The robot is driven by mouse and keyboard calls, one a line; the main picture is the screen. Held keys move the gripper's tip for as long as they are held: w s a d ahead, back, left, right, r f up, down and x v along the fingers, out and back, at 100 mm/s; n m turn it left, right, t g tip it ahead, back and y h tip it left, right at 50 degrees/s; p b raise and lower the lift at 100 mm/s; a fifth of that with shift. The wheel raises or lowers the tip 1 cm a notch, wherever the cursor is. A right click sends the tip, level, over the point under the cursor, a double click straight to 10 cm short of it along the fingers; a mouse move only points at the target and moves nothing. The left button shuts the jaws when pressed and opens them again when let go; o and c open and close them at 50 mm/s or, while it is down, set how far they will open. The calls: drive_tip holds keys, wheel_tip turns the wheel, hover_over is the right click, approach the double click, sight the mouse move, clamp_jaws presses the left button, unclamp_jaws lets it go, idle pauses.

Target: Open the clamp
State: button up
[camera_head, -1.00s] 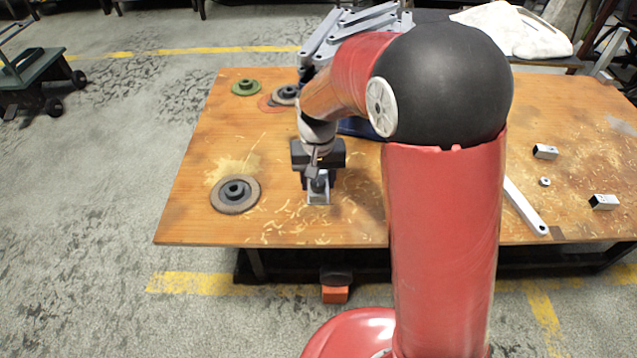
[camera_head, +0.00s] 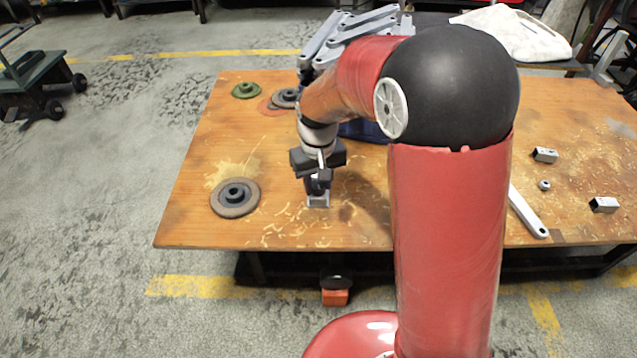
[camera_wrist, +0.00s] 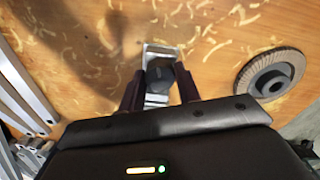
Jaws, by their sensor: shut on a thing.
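The clamp shows in the head view as a small silver metal piece (camera_head: 318,201) near the front edge of the wooden table. In the wrist view its silver frame (camera_wrist: 158,50) and dark part (camera_wrist: 160,70) sit between my fingers. My gripper (camera_head: 318,182) points down over it; in the wrist view my gripper (camera_wrist: 160,88) has its two dark fingers on either side and is shut on it. The fingers and my wrist hide part of the clamp, so its exact opening cannot be told.
A grinding disc (camera_head: 235,197) lies left of the clamp, and a green disc (camera_head: 246,90) lies farther back. Grey metal brackets (camera_head: 352,32) are stacked behind my arm. Square tube pieces (camera_head: 603,204) and a flat bar (camera_head: 528,212) lie at right. Wood shavings cover the table (camera_head: 190,215).

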drive_tip(key=n, duration=0.5)
drive_tip(key=shift+r+p, duration=0.1)
drive_tip(key=shift+p, duration=0.25)
drive_tip(key=n, duration=0.3)
drive_tip(key=shift+n+p, duration=0.3)
drive_tip(key=shift+p, duration=0.1)
drive_tip(key=n+p, duration=0.2)
drive_tip(key=n, duration=0.2)
drive_tip(key=shift+r+n, duration=0.1)
drive_tip(key=shift+n, duration=0.3)
drive_tip(key=shift+f+n, duration=0.2)
drive_tip(key=shift+n, duration=0.6)
drive_tip(key=o, duration=0.9)
